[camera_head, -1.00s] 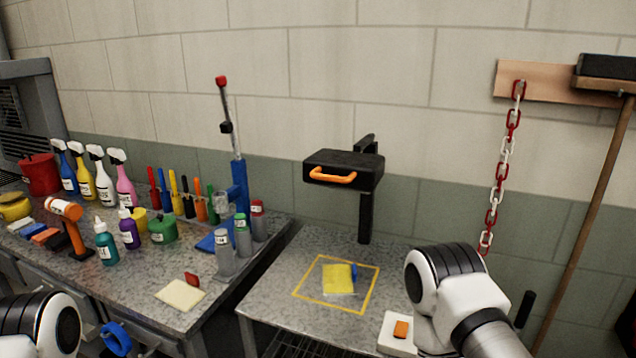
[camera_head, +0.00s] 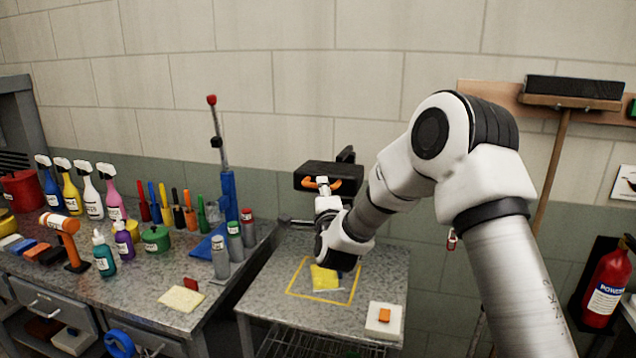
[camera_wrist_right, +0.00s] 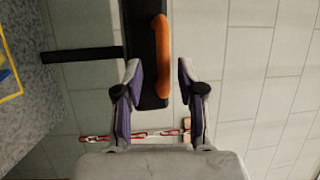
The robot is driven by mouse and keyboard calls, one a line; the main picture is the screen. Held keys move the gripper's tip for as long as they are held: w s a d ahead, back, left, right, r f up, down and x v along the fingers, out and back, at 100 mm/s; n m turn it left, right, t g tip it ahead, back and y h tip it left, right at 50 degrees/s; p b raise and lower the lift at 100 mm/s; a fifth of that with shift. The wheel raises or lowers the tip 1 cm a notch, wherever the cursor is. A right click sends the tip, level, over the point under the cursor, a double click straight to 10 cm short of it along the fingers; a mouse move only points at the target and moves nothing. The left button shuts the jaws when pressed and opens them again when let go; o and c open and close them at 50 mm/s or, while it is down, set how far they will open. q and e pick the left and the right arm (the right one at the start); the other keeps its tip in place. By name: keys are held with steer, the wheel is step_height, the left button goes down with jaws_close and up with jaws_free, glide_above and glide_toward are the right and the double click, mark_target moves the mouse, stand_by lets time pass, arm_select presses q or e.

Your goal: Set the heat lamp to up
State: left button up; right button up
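The heat lamp (camera_head: 312,173) is a black box with an orange handle (camera_head: 335,186) on its front. It sits on a dark upright post, a little below the post's top, above the small table. My right gripper (camera_head: 322,186) is in front of the handle. In the right wrist view, my right gripper (camera_wrist_right: 159,75) is open. The orange handle (camera_wrist_right: 161,40) lies ahead, with its near end between the two fingers. I cannot tell whether they touch it. The lamp's black body (camera_wrist_right: 145,50) is beside the handle. My left gripper is not in view.
The table (camera_head: 262,298) below has a yellow outlined square holding a yellow piece (camera_head: 323,276). A white pad (camera_head: 384,330) with an orange block lies at its right. The left bench holds bottles and tools. A chain (camera_wrist_right: 140,134) hangs nearby.

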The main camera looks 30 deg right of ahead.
steer(key=shift+w+d+r+p, duration=0.15)
steer(key=shift+w+r+p, duration=0.1)
steer(key=shift+w, duration=0.25)
steer(key=shift+w+d+r+p, duration=0.1)
steer(key=shift+w+r+p, duration=0.1)
steer(key=shift+w, duration=0.25)
steer(key=shift+w+d, duration=0.1)
steer(key=shift+d, duration=0.05)
steer(key=shift+w+d+f, duration=0.1)
steer(key=shift+d+f, duration=0.1)
jaws_close()
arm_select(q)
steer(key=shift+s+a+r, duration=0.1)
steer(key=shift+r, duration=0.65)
